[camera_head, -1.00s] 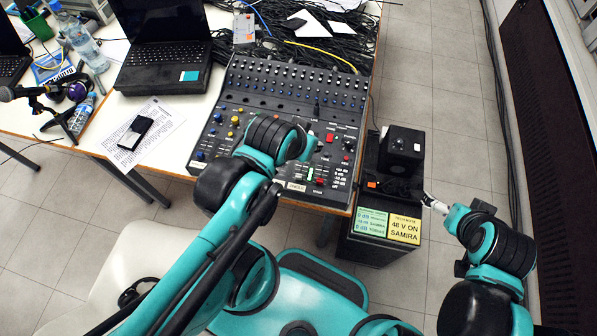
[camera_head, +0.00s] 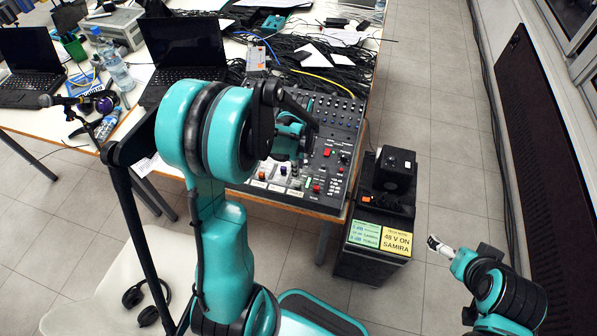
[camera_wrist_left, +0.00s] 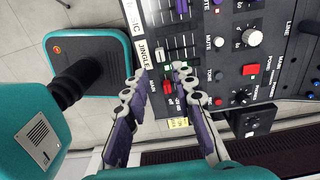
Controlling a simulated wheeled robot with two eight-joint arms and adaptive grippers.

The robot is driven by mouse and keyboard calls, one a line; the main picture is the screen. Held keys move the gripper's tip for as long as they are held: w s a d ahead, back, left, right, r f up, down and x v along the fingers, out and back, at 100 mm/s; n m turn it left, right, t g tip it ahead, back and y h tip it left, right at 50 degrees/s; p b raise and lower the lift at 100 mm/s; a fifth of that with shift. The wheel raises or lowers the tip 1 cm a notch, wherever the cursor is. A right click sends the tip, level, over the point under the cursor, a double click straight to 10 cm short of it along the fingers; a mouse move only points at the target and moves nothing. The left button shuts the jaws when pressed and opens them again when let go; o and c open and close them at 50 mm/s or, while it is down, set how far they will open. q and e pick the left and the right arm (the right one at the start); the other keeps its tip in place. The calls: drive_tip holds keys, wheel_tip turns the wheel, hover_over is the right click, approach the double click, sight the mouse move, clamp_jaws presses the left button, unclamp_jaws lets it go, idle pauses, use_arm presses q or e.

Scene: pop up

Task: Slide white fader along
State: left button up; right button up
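The mixing console (camera_head: 337,120) lies on the table in front of me; it also fills much of the left wrist view (camera_wrist_left: 228,30). In that view a whitish fader cap (camera_wrist_left: 162,57) sits beside the JINGLE label (camera_wrist_left: 146,52), just ahead of my left fingertips. A red fader cap (camera_wrist_left: 168,87) lies between the fingers. My left gripper (camera_wrist_left: 160,72) is open and empty, its two fingers apart over the console's edge. In the head view my left arm hides part of the console and the fingers. My right gripper (camera_head: 437,244) is small, away from the console.
A black box with yellow and green notes (camera_head: 397,242) stands right of the console, with a small speaker (camera_head: 396,168) on top. A laptop (camera_head: 180,50), bottle (camera_head: 113,65) and cables (camera_head: 325,70) are on the table. The floor at right is clear.

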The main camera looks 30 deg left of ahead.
sight(298, 182)
use_arm(q)
wheel_tip(298, 182, down, 9)
drive_tip(key=b, duration=0.6)
drive_tip(key=shift+r, duration=0.15)
drive_tip(key=shift+c, duration=0.3)
drive_tip(key=shift+r, duration=0.3)
clamp_jaws()
drive_tip(key=shift+w, duration=0.2)
drive_tip(key=shift+w+a, duration=0.3)
drive_tip(key=shift+w, duration=0.7)
drive_tip(key=shift+w+a, duration=0.25)
drive_tip(key=shift+w, duration=0.75)
drive_tip(key=shift+o, duration=1.4)
unclamp_jaws()
